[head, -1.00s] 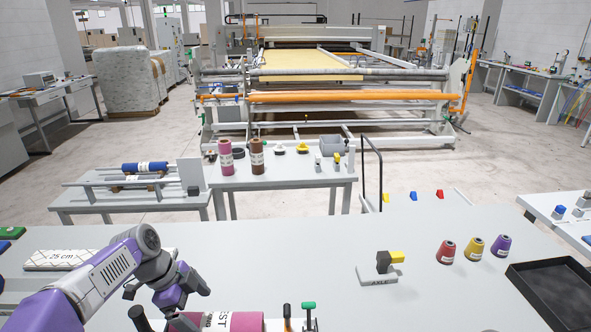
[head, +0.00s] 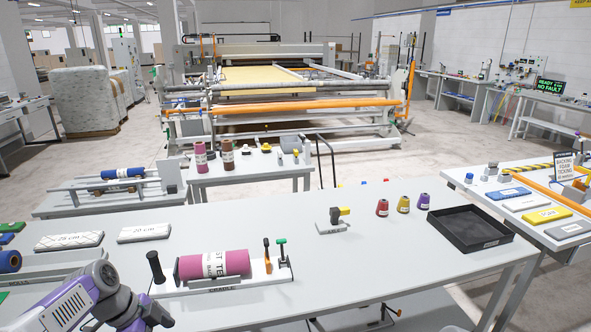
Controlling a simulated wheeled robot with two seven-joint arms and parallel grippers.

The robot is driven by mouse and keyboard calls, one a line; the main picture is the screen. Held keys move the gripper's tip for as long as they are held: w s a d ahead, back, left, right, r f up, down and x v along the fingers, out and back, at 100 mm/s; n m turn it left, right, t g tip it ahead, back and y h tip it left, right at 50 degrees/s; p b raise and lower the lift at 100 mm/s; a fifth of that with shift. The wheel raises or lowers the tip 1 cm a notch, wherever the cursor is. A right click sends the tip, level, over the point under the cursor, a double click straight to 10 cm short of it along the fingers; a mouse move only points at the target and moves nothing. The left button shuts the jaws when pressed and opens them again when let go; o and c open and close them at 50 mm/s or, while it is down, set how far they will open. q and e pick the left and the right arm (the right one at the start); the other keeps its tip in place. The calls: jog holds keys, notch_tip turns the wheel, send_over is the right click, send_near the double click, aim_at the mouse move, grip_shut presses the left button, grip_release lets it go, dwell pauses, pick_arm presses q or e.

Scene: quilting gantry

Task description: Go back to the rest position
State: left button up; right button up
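My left arm comes in at the bottom left of the head view. Its gripper (head: 148,313) is low, near the table's front edge, at the left front of the cradle. The fingers are small and turned partly away, so I cannot tell whether they are open or shut. A pink roll (head: 232,262) with a white label lies in the white cradle (head: 222,290), which has a black knob at its left and orange and green handles at its right. My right gripper is not in view.
The grey table (head: 340,262) is clear right of the cradle. White 25 cm (head: 68,241) and 20 cm (head: 144,232) blocks lie at the left.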

pick_arm(q)
jog(key=d+f+n, duration=0.4)
jog(key=d+f, duration=0.1)
jog(key=f, duration=0.7)
jog(key=d+f+n, duration=0.5)
jog(key=f, duration=0.7)
jog(key=s+d+f+n, duration=0.9)
jog(key=s+f, duration=0.3)
jog(key=s, duration=0.2)
jog(key=shift+g, duration=0.3)
